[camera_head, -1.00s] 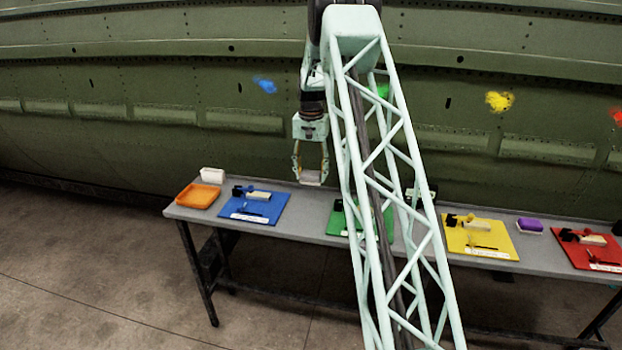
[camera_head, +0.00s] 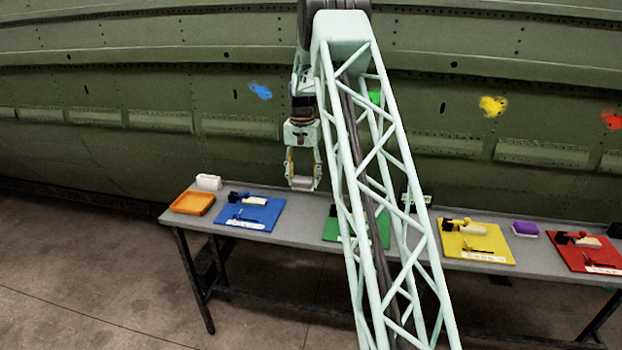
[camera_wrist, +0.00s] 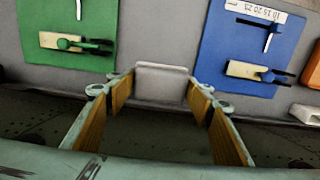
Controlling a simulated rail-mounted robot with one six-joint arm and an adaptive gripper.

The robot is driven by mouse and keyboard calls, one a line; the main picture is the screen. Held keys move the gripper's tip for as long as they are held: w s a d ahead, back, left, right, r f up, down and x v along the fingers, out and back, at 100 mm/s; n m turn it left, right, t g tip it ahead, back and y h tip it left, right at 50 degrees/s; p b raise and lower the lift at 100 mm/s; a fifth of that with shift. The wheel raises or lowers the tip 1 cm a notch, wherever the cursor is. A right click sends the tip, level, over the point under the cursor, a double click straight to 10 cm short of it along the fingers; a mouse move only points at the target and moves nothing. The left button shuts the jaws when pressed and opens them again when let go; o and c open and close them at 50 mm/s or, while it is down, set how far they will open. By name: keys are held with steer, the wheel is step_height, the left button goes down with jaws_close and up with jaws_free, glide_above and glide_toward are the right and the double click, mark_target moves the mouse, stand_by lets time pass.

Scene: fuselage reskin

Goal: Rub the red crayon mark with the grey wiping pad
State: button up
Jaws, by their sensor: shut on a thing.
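The red crayon mark (camera_head: 611,120) is on the green fuselage skin at the far right of the head view. My gripper (camera_head: 303,185) is above the bench between the blue and green mats, far to the left of the red mark. It is shut on the grey wiping pad (camera_wrist: 162,82), which shows between the fingertips in the wrist view. The pad also shows in the head view (camera_head: 303,184). The red mark is not in the wrist view.
A long grey bench (camera_head: 300,212) runs below the fuselage. Blue (camera_head: 261,91) and yellow (camera_head: 493,106) marks show on the skin.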

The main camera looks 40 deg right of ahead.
steer(key=w+a+r+n+b, duration=0.1)
steer(key=w+a+r+n, duration=0.1)
steer(key=a, duration=1)
steer(key=w+a+r+n, duration=0.1)
steer(key=w+a+r, duration=0.15)
steer(key=a, duration=0.95)
steer(key=s+a+r+n, duration=0.2)
steer(key=a, duration=0.9)
steer(key=s+a+r+n+b, duration=0.1)
steer(key=s+a+r+n, duration=0.1)
steer(key=a, duration=1)
steer(key=shift+s+a+r, duration=0.15)
steer(key=shift+s+a, duration=0.1)
steer(key=shift+s, duration=0.25)
